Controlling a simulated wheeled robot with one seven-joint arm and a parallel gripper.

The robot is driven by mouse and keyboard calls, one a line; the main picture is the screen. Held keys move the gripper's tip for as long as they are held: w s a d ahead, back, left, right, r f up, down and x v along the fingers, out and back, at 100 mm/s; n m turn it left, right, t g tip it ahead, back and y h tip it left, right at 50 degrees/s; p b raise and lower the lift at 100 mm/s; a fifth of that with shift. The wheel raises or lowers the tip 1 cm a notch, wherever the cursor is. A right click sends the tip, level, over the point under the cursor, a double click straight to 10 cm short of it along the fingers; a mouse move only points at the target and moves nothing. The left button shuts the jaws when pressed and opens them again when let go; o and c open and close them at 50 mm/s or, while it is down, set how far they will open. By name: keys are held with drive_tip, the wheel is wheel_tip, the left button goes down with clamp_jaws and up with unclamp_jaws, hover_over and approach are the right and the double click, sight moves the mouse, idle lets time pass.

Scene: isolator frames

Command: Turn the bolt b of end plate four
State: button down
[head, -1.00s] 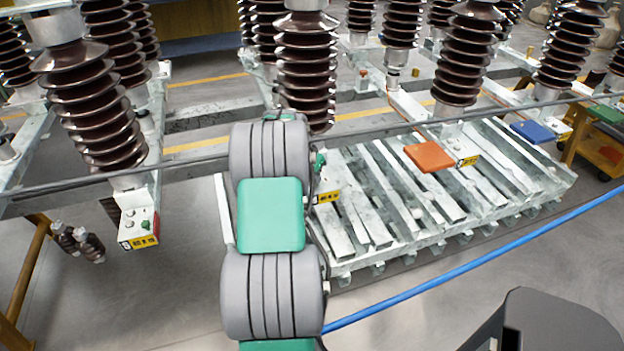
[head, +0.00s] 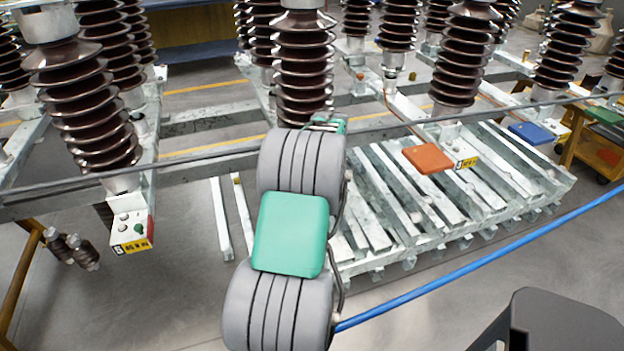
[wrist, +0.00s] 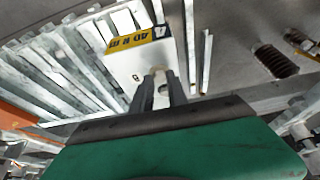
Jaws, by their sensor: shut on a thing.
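A white end plate (wrist: 126,68) with a yellow and black label (wrist: 130,40) shows in the wrist view, upside down. A small dark mark, perhaps a letter, is printed beside my fingers. My gripper (wrist: 161,80) is at this plate with its two dark fingers close together. They are shut on a small pale bolt (wrist: 158,72), mostly hidden between the fingertips. I cannot tell how far the bolt is turned. In the head view my own arm covers this plate and the gripper.
Tall brown insulators (head: 303,70) rise around my arm. A grey rail (head: 200,159) crosses the view. Open floor lies in front.

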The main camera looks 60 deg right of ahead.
drive_tip(key=shift+d+n+y, duration=0.1)
drive_tip(key=shift+n+y, duration=0.2)
drive_tip(key=shift+n, duration=0.5)
drive_tip(key=shift+t, duration=0.3)
drive_tip(key=c, duration=1.6)
unclamp_jaws()
drive_tip(key=v, duration=0.8)
drive_tip(key=shift+d, duration=0.1)
